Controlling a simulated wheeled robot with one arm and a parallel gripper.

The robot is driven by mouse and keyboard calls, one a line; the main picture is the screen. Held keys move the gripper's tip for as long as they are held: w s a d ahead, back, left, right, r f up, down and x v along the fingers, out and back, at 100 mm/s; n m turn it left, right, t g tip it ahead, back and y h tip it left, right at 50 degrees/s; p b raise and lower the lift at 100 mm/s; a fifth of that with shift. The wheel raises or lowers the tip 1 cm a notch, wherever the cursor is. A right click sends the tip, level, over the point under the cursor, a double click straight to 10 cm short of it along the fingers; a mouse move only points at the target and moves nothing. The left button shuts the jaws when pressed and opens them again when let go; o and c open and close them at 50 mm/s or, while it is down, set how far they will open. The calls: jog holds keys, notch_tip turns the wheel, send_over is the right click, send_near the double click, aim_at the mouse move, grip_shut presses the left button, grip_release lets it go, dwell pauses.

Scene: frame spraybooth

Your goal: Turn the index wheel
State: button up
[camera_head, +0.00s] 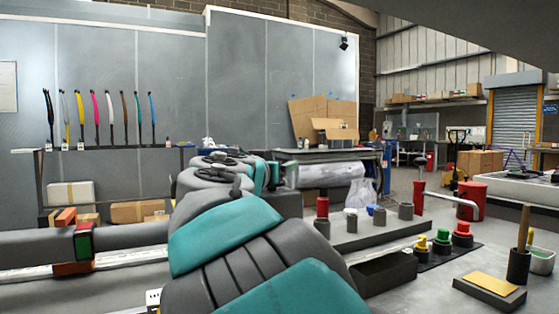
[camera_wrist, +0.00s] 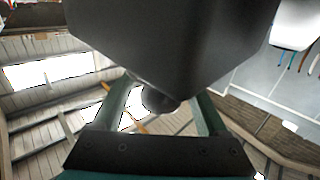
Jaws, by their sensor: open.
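I cannot make out an index wheel for certain in either view. My gripper (camera_wrist: 162,112) shows in the wrist view, its two greenish fingers rising apart from a dark bar at the bottom. A large dark grey body (camera_wrist: 170,45) with a rounded dark knob (camera_wrist: 160,99) at its lower end fills the top middle of that view. The knob appears between the fingers; I cannot tell what it belongs to or whether it touches them. In the head view my teal and grey arm fills the middle foreground and hides what is behind it; my gripper is not visible there.
At left, a grey tube carries an orange and green block (camera_head: 82,242). At right, a low bench (camera_head: 372,233) holds several cylinders, with red, green and yellow knobs (camera_head: 441,238) beside it. A black cup (camera_head: 519,265) and a tray (camera_head: 489,290) stand far right. Floor behind is partly clear.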

grip_shut()
dwell(0.7)
